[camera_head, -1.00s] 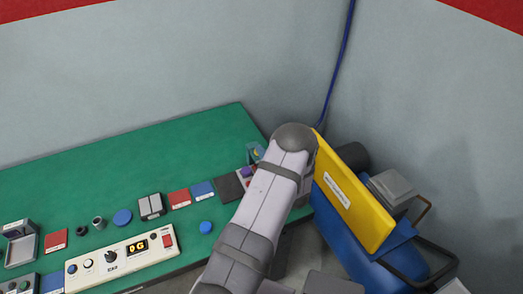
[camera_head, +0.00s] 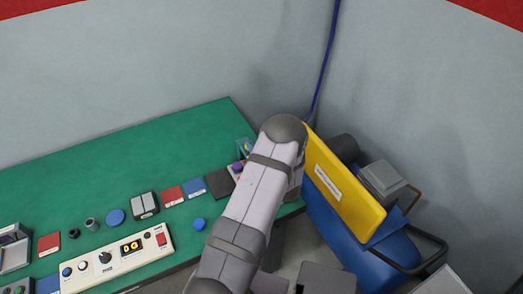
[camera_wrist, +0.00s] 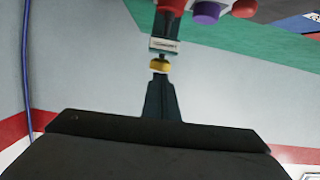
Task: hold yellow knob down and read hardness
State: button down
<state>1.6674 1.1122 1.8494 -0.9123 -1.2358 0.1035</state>
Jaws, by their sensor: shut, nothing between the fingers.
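The yellow knob (camera_wrist: 159,66) shows in the wrist view, just below a small pale-labelled block (camera_wrist: 164,45). My gripper (camera_wrist: 160,84) is shut and empty, its dark fingers narrowing to a tip right at the knob. I cannot tell whether the tip presses on the knob or only lines up with it. In the head view my arm hides the gripper. A small yellowish spot (camera_head: 247,148) shows beside my arm at the bench's right end, perhaps the same knob. No hardness reading is legible.
A red knob (camera_wrist: 243,8) and a purple knob (camera_wrist: 207,12) are close by in the wrist view. A yellow panel (camera_head: 343,185) stands right of my arm.

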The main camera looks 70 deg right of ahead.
jog(key=s+a+r+b, duration=0.2)
jog(key=s+a+r, duration=0.4)
jog(key=a, duration=0.1)
jog(key=shift+s+b, duration=0.3)
jog(key=shift+s, duration=0.1)
dwell(0.3)
